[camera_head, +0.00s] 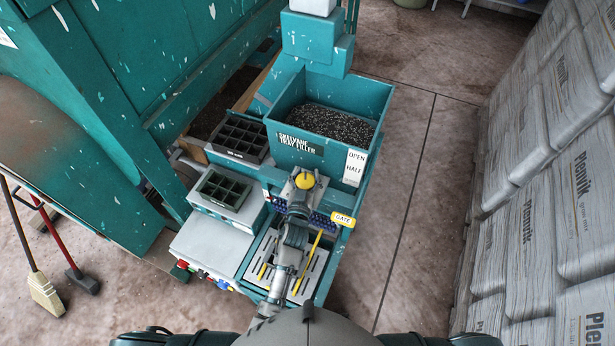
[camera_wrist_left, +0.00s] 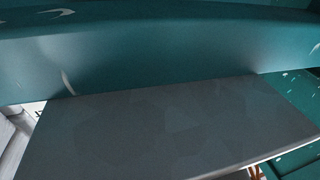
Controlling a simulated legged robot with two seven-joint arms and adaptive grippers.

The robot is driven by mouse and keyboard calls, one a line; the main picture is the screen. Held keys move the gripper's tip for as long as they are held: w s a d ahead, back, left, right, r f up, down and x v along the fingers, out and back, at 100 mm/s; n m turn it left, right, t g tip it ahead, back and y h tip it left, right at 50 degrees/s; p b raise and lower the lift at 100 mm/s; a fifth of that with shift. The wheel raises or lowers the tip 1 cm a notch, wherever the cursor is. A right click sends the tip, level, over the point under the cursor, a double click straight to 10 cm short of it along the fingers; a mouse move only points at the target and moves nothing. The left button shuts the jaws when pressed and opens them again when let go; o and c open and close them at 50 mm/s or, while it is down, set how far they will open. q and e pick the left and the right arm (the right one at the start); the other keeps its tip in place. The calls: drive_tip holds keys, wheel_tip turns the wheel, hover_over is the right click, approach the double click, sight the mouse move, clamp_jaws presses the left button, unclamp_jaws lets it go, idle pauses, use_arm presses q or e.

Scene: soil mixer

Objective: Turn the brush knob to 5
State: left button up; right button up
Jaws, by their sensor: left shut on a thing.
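The brush knob (camera_head: 305,181) shows as a small yellow round part on the front of the teal tray filler (camera_head: 285,90). My left arm reaches up to it from the bottom of the head view. My left gripper (camera_head: 303,190) is shut on the knob. The gripper and arm cover most of the knob's surroundings, and no number or pointer can be read. My right gripper is not in view.
A yellow GATE tag (camera_head: 343,219) is just right of the gripper. A hopper of dark soil (camera_head: 325,122) stands behind it. Seedling trays (camera_head: 223,189) sit to the left. Stacked grey sacks (camera_head: 560,180) line the right, with clear floor (camera_head: 425,220) between.

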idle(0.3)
use_arm(q)
drive_tip(key=o, duration=1)
drive_tip(key=shift+s, duration=0.1)
drive_tip(key=shift+s, duration=0.1)
drive_tip(key=shift+s+f, duration=0.1)
drive_tip(key=shift+s, duration=0.25)
drive_tip(key=s+a, duration=0.1)
drive_tip(key=s, duration=1)
drive_tip(key=shift+a, duration=0.35)
